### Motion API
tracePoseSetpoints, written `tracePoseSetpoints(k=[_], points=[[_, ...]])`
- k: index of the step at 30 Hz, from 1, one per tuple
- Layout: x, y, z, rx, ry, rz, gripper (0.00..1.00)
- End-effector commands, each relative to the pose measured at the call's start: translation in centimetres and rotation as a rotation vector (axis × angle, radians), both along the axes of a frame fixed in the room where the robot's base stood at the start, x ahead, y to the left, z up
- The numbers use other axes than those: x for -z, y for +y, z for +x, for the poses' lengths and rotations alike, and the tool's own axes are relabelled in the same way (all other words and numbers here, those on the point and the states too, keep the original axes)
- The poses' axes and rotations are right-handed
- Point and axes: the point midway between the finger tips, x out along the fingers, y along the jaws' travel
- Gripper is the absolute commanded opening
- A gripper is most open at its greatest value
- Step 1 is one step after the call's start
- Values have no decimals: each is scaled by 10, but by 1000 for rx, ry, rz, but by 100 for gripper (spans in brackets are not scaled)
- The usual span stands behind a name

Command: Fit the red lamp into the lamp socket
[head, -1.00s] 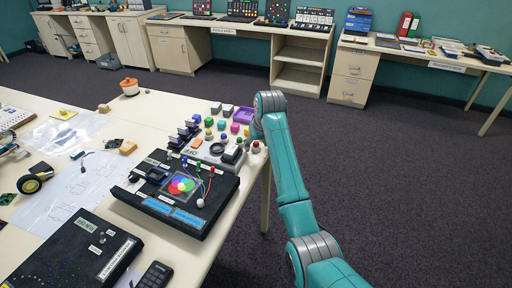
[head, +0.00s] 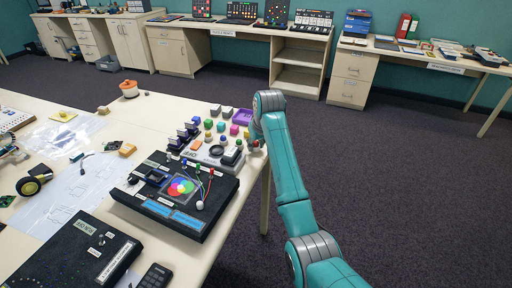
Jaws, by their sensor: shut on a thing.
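My arm reaches over the right edge of the near table, with my gripper (head: 255,141) low beside the edge and partly hidden by my wrist. It is shut on the small red lamp (head: 255,147), which shows only as a reddish spot on a pale base. Left of it is a light grey panel (head: 196,158) with a dark ring and a black block. I cannot tell which fitting is the lamp socket. The gripper is close to the panel's right end.
A black demo board (head: 215,215) with coloured circles, wires and small blue, green and red tips lies in front of the panel. A small orange pot (head: 129,88) is further back. Floor right of the table is clear.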

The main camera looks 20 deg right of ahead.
Motion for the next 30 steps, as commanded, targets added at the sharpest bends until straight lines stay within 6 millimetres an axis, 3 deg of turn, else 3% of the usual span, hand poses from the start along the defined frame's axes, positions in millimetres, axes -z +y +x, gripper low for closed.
tracePoseSetpoints(k=[9, 16, 27, 30], points=[[-60, 0, 1, 0, -4, 1, 10], [-86, 9, 1, -3, -2, 0, 10], [-108, 110, 1, -4, -1, 0, 10], [-111, 127, 0, -2, -1, 0, 10]])
